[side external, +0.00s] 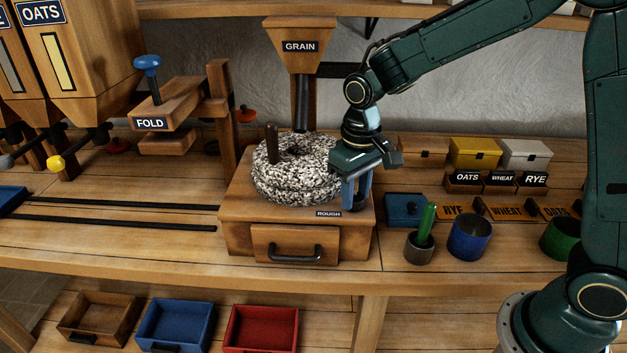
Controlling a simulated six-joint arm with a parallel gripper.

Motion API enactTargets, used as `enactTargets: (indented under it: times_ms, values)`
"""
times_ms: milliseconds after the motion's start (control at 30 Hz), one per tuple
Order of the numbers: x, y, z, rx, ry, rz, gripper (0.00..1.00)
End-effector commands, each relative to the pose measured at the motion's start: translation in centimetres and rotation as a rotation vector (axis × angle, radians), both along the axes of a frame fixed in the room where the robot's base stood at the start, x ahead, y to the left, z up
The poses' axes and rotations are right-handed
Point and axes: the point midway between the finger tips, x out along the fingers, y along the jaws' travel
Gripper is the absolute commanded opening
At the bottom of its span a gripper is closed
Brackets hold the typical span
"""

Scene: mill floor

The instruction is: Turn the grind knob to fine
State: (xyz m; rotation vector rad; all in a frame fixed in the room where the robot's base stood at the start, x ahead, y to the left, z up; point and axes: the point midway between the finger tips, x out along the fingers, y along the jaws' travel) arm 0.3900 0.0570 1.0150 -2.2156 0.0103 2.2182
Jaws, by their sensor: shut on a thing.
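The mill has a wooden base (240,215) with two speckled round millstones (296,185) stacked on it and an upright wooden handle peg (271,138). A "ROUGH" label (328,213) shows at the base's front right. My gripper (356,204) points down at the right front corner of the base, right beside the stones, with its blue fingers shut on the grind knob. The fingers hide the knob, so its pointer direction cannot be seen. No "FINE" label is visible.
A grain hopper (300,47) hangs above the stones. A drawer (262,243) with a black handle is in the base's front. To the right stand a blue box (404,210), a small pot (419,248) and a blue cup (469,238). A FOLD press (165,108) stands left.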

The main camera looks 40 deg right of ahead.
Motion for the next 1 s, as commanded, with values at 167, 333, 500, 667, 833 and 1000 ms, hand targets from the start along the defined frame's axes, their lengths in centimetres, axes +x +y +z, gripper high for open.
enactTargets:
  times_ms: [167, 333, 500, 667, 833, 1000]
  values:
    - [0.10, 0.02, 0.20, 0.001, -0.005, -0.009, 0.09]
    - [0.11, 0.02, 0.20, 0.001, -0.005, -0.008, 0.09]
    - [0.09, 0.01, 0.17, 0.001, -0.005, -0.007, 0.54]
    - [0.06, 0.01, 0.09, 0.000, -0.003, -0.006, 0.54]
    - [0.04, 0.00, 0.13, 0.000, -0.002, -0.006, 0.54]
    - [0.07, 0.01, 0.81, 0.001, -0.004, -0.006, 0.54]
